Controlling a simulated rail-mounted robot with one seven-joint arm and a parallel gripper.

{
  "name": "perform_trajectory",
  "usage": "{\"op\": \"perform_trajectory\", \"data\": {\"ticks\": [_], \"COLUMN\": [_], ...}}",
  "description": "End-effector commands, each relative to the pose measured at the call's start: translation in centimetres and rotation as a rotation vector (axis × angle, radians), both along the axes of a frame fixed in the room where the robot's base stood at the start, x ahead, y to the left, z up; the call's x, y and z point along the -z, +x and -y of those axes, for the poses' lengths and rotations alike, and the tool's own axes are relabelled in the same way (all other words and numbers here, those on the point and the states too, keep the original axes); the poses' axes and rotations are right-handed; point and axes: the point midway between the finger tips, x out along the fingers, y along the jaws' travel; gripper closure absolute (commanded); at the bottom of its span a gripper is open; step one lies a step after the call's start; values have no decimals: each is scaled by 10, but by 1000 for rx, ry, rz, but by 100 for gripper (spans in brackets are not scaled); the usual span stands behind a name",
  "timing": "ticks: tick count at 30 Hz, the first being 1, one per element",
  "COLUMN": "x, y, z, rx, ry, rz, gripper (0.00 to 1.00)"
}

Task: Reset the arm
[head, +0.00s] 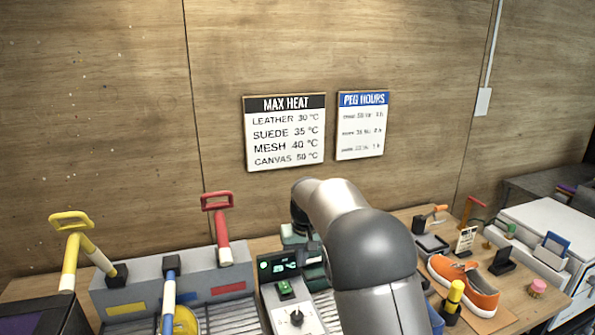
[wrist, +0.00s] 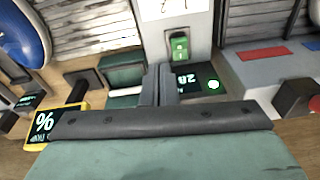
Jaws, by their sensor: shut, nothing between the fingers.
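In the head view my arm reaches forward and its end is hidden behind its own links. In the wrist view my gripper (wrist: 154,88) shows as narrow grey fingers held together with nothing between them. It hangs over the bench beside a control box with a lit dark display (wrist: 195,82) and a green switch (wrist: 180,46). The same display (head: 278,266) and green switch (head: 285,289) show just left of my arm in the head view. A green surface with a dark bar (wrist: 160,120) fills the bottom of the wrist view, close to the camera.
Yellow (head: 70,255) and red (head: 221,240) handled tools stand at the left. A yellow percent meter (wrist: 42,127) shows in the wrist view.

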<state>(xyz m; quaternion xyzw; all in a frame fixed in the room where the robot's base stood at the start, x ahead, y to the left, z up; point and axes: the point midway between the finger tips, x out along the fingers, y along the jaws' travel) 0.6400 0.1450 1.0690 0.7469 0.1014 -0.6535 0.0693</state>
Motion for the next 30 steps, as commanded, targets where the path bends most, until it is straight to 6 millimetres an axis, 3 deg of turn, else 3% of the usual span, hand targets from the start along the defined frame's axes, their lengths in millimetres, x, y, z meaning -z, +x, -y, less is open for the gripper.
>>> {"op": "perform_trajectory", "data": {"ticks": [1, 3, 8, 12, 15, 18, 23, 30], "x": [-20, -35, -55, -53, -42, -29, -16, -14], "y": [-25, -62, -159, -248, -304, -345, -377, -381], "z": [22, 46, 91, 118, 130, 138, 143, 144], "rx": [34, 69, 139, 185, 213, 232, 248, 250], "ry": [13, 22, 30, 18, 2, -15, -31, -33], "rz": [-2, -13, -29, -38, -43, -46, -50, -52], "gripper": [100, 100, 100, 100, 100, 100, 100, 100]}}
